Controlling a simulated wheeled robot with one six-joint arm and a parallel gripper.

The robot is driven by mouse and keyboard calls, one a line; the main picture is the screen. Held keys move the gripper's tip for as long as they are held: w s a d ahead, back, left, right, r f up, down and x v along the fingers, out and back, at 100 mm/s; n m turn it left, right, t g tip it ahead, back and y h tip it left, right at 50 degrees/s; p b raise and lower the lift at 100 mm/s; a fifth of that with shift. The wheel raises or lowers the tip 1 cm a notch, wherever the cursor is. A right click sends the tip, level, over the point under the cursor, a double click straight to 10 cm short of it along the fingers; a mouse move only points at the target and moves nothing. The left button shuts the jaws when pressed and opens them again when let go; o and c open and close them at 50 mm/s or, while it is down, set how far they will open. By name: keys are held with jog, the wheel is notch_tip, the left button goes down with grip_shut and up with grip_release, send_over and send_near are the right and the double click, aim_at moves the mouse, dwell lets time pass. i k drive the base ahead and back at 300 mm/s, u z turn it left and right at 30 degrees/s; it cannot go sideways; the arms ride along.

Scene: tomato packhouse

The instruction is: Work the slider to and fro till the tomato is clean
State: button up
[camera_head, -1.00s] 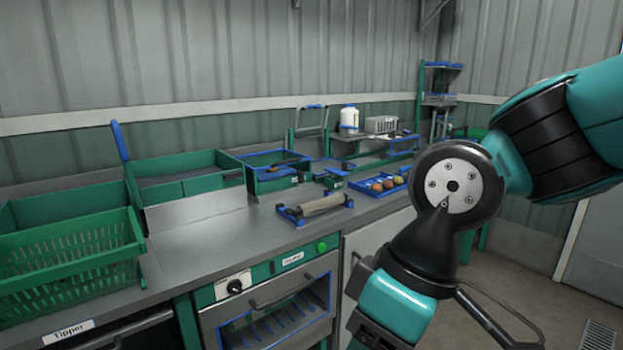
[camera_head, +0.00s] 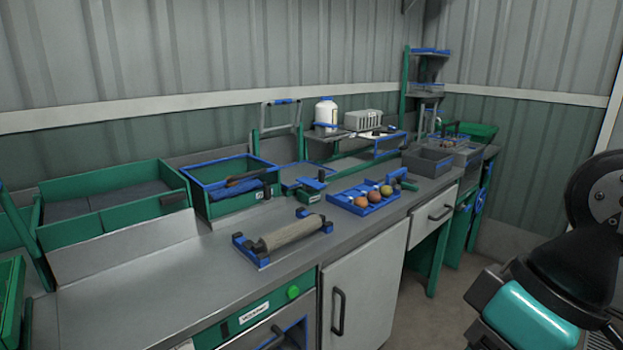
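Several round tomatoes, reddish, orange and dark, sit in a row in a blue tray (camera_head: 344,202) on the counter. A beige roller (camera_head: 290,232) lies between blue end brackets in front of them, on the grey worktop. A small green and dark block with a blue part (camera_head: 312,185) stands just left of the tray. I cannot tell for certain which part is the slider, and no tomato shows on the roller. My arm is at the right edge, apart from the counter; my gripper's fingers are not in view.
Green crates (camera_head: 110,222) stand at the left. A white bottle (camera_head: 326,115) and a grey crate (camera_head: 362,121) sit on a rear shelf. A grey bin (camera_head: 428,160) stands farther right. The front worktop is bare.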

aim_at(267, 197)
jog(key=z, duration=0.15)
jog(key=i, duration=0.9)
jog(key=u, duration=0.6)
jog(key=i, duration=0.55)
jog(key=u, duration=0.35)
